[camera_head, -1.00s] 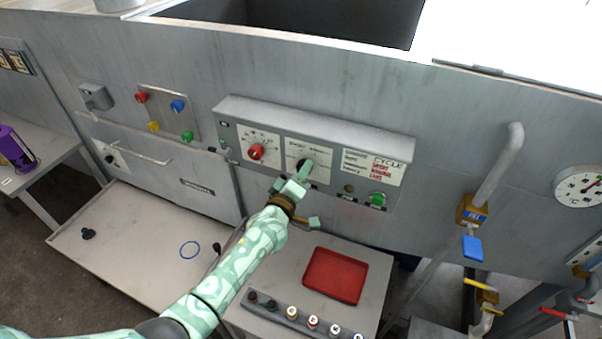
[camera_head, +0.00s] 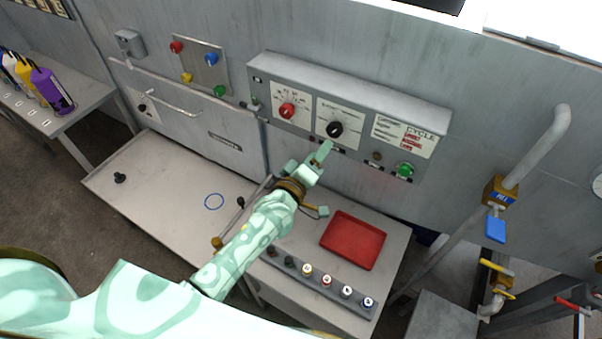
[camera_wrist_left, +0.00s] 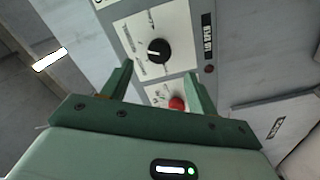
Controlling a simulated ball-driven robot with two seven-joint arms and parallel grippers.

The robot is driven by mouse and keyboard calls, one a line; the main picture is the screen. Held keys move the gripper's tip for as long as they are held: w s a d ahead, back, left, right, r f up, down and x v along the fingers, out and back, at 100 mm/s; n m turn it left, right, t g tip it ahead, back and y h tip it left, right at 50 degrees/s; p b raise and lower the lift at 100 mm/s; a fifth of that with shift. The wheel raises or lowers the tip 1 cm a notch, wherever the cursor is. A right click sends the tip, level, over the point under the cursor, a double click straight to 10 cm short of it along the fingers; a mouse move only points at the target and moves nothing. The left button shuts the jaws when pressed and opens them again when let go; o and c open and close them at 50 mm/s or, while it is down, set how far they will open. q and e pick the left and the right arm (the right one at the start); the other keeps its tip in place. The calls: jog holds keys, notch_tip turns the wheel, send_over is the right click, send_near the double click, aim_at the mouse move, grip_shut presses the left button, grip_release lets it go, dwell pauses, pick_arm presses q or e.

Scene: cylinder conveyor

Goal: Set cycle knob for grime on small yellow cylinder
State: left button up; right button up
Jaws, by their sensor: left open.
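The black cycle knob (camera_head: 334,129) sits on its white dial plate in the middle of the control panel (camera_head: 345,95). It also shows in the left wrist view (camera_wrist_left: 158,50), ahead of and between the fingers. The dial's print is too small to read. My left gripper (camera_head: 323,153) is open and empty, just below the knob and apart from it; its fingers show in the left wrist view (camera_wrist_left: 160,80). My right gripper is not in view.
A red knob (camera_head: 287,110) is left of the black knob, and a lit green button (camera_head: 404,170) is to its right. A red tray (camera_head: 352,240) lies on the bench below. Coloured bottles (camera_head: 50,90) stand on a table at left. A pipe (camera_head: 537,147) juts out at right.

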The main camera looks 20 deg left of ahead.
pick_arm(q)
jog(key=s+a, duration=0.1)
jog(key=s, duration=0.7)
jog(key=shift+s+a+b, duration=0.3)
jog(key=shift+s+a, duration=0.05)
jog(key=shift+s, duration=0.05)
